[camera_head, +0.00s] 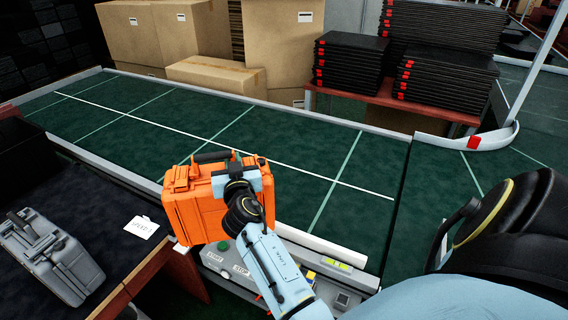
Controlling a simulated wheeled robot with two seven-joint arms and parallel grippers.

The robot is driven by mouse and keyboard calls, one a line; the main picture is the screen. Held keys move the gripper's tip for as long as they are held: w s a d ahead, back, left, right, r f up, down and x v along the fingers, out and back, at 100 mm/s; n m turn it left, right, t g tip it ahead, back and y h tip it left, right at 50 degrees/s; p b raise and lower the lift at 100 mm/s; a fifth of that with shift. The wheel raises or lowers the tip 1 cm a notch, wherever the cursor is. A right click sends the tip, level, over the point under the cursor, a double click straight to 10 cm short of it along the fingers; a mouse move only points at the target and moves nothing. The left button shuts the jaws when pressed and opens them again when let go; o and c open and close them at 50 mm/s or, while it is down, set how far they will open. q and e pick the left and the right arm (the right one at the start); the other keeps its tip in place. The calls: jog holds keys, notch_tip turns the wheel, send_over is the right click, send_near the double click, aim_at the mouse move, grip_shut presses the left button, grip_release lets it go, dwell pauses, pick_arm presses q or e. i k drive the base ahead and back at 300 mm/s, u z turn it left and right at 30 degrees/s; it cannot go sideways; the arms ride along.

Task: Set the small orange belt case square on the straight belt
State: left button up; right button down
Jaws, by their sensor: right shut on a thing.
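The small orange case (190,208) hangs upright at the near edge of the straight belt, in front of its side rail in this view. My right gripper (226,168) is shut on the case at its top, by the dark handle. My light blue right forearm comes up from the bottom and hides the case's right side. The straight green belt (290,148) runs from the upper left to the right, with white and pale green lines on it. Whether the case touches the belt or rail cannot be told. My left gripper is not in view.
Cardboard boxes (160,35) and stacks of black trays (350,65) stand behind the belt. A grey case (50,255) and a white card (139,227) lie on the dark table at the left. A curved guard (470,140) stands at the right. The belt surface is clear.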

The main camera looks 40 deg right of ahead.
aim_at(298, 204)
jog(key=i, duration=1)
jog(key=z, duration=1.3)
